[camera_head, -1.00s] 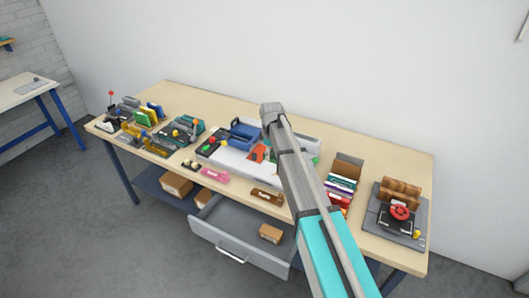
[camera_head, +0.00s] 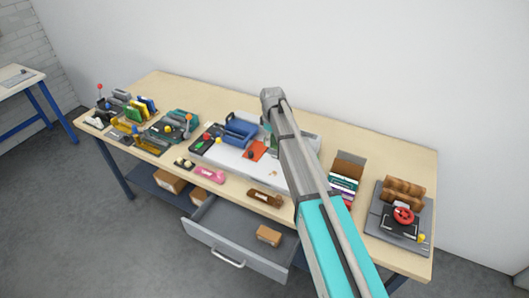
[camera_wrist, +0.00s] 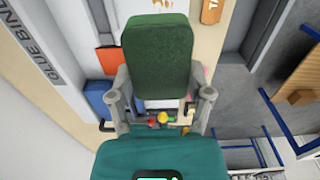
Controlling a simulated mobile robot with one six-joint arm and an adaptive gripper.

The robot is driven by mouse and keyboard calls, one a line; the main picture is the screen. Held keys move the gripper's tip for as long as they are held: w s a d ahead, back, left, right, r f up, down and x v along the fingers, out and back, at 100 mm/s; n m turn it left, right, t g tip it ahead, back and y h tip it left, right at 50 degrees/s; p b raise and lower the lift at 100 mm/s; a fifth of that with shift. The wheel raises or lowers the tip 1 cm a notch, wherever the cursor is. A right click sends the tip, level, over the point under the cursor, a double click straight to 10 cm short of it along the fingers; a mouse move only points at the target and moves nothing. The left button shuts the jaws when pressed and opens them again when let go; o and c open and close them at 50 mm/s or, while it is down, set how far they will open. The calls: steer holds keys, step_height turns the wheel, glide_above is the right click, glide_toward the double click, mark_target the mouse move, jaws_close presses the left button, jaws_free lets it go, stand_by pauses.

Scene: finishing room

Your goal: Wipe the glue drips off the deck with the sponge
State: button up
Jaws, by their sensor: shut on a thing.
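The deck (camera_head: 231,159) is a white panel on the bench, and its white surface also shows in the wrist view (camera_wrist: 80,18) beside a grey strip with lettering. Small orange-brown glue drips (camera_head: 272,173) lie on it just left of my arm; some also show at the top edge of the wrist view (camera_wrist: 160,4). My gripper (camera_wrist: 162,100) is shut on the dark green sponge (camera_wrist: 160,55), held between its two grey fingers. The sponge's far side and any contact with the deck are hidden.
A blue tool (camera_head: 240,133) and an orange-red card (camera_head: 254,150) sit on the deck. A pink item (camera_head: 209,174) and a brown item (camera_head: 265,198) lie at the bench front. An open drawer (camera_head: 228,240) juts out below. A box of books (camera_head: 346,168) stands to the right.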

steer(key=shift+a, duration=0.15)
steer(key=shift+a+f, duration=0.1)
steer(key=shift+f, duration=0.05)
step_height(320, 180, down, 9)
steer(key=a+b, duration=0.1)
steer(key=b, duration=0.8)
steer(key=shift+w, duration=0.35)
